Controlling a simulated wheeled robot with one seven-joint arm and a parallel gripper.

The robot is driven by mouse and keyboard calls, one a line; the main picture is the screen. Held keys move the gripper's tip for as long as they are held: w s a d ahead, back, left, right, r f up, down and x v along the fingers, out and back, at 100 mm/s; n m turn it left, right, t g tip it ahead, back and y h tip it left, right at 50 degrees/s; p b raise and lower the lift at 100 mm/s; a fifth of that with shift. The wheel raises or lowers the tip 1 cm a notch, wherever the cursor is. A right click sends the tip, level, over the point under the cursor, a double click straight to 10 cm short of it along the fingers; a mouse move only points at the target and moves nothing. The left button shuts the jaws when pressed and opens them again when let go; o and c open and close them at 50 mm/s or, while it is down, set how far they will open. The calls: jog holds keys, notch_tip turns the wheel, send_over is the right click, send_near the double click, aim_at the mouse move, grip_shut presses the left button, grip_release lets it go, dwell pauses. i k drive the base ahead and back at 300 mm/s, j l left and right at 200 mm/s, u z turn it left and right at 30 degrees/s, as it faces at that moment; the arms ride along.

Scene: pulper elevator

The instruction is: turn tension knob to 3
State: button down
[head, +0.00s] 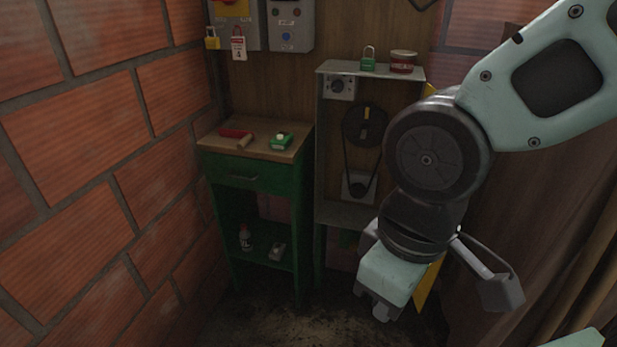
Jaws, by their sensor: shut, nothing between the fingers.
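A small dark knob (338,86) on a pale plate sits at the upper left inside the open grey cabinet (319,140); it looks like the tension knob. Its scale marks are too small to read. Below it are a dark pulley (364,125) with a yellow mark, a belt, and a lower pulley on a light plate (358,186). My gripper (382,314) hangs low in front and to the right of the cabinet, pointing down, well apart from the knob. It is shut and empty.
A green workbench (245,182) left of the cabinet bears a red-and-wood tool (238,136) and a green item (281,141). A green padlock (368,58) and red tin (403,62) stand on the cabinet. Brick wall lies left, brown curtain (520,230) right.

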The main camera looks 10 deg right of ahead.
aim_at(337, 86)
jog(key=i+j+z, duration=0.1)
jog(key=z, duration=0.3)
jog(key=j+z, duration=0.5)
jog(key=z, duration=0.25)
jog(key=j+u, duration=0.1)
jog(key=j, duration=0.4)
jog(key=i+j, duration=0.1)
jog(key=j, duration=0.4)
jog(key=j+u, duration=0.15)
jog(key=j, duration=0.4)
jog(key=i, duration=0.05)
